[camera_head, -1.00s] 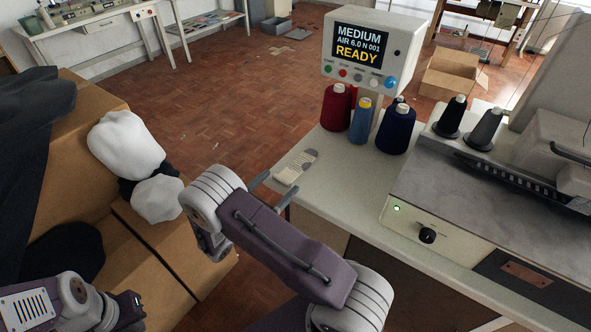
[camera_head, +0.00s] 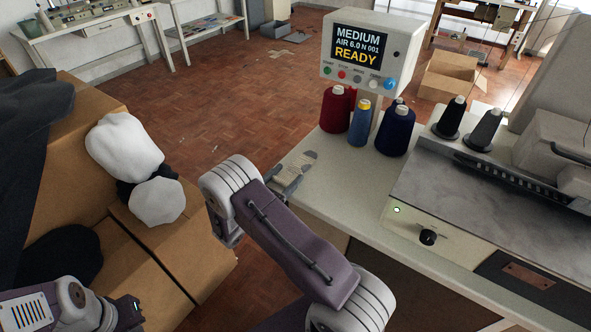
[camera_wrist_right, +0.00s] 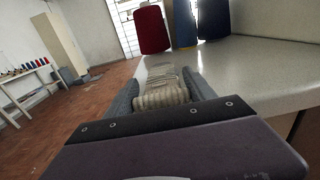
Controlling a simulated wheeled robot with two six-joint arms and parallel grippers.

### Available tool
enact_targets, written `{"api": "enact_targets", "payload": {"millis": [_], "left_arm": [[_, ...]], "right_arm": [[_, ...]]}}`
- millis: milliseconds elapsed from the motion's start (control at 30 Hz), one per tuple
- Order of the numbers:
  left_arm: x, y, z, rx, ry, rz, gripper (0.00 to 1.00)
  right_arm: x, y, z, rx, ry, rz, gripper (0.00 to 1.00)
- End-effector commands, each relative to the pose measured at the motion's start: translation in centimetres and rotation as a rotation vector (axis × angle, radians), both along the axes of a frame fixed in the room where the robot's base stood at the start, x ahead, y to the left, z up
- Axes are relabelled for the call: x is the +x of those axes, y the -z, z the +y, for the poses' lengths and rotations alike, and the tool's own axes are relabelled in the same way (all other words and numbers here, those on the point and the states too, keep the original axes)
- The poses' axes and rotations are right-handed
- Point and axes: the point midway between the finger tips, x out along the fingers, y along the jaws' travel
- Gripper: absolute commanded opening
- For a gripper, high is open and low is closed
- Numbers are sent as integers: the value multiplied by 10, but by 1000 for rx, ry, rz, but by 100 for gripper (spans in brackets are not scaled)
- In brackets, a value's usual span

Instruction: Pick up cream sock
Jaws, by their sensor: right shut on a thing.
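The cream sock (camera_head: 297,161) lies flat near the left edge of the pale worktable, with a grey patch at its far end. My right gripper (camera_head: 287,178) is at the sock's near end, its grey fingers shut on it. In the right wrist view the ribbed cuff of the sock (camera_wrist_right: 161,91) sits between the two fingers, bunched up a little. The rest of the sock still stretches away along the tabletop. Part of my left arm shows at the lower left, but I see no fingers of the left gripper.
A red cone (camera_head: 336,109), a blue cone (camera_head: 361,124) and a navy cone (camera_head: 395,131) of thread stand just right of the sock. The display box (camera_head: 371,50) rises behind them. A machine (camera_head: 470,185) fills the table's right. Cardboard boxes (camera_head: 150,250) with white bundles stand left.

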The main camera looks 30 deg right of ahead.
Motion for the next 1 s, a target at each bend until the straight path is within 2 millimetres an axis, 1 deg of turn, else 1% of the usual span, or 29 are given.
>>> {"api": "enact_targets", "payload": {"millis": [167, 267, 367, 500, 567, 800, 900, 1000], "left_arm": [[0, 0, 0, 0, 0, 0, 0], [0, -3, 0, 0, 0, 0, 0], [0, -8, 0, 0, 0, 0, 0], [0, -16, 0, 0, 0, 0, 0], [0, -19, 0, 0, 0, 0, 0], [0, -30, 0, 0, 0, 0, 0], [0, -33, 0, 0, 0, 0, 0], [0, -34, 0, 0, 0, 0, 0]], "right_arm": [[0, -1, 0, 1, 0, 0, 25], [0, -7, 0, 0, 0, -1, 25], [0, -21, 0, 0, 0, -1, 25], [-2, -48, -1, 0, 1, 0, 25], [-14, -54, -10, -2, 2, 5, 25], [-60, -87, -44, 0, 3, 2, 25], [-76, -98, -55, 0, 3, 3, 25], [-87, -105, -63, -1, 2, 2, 25]]}}
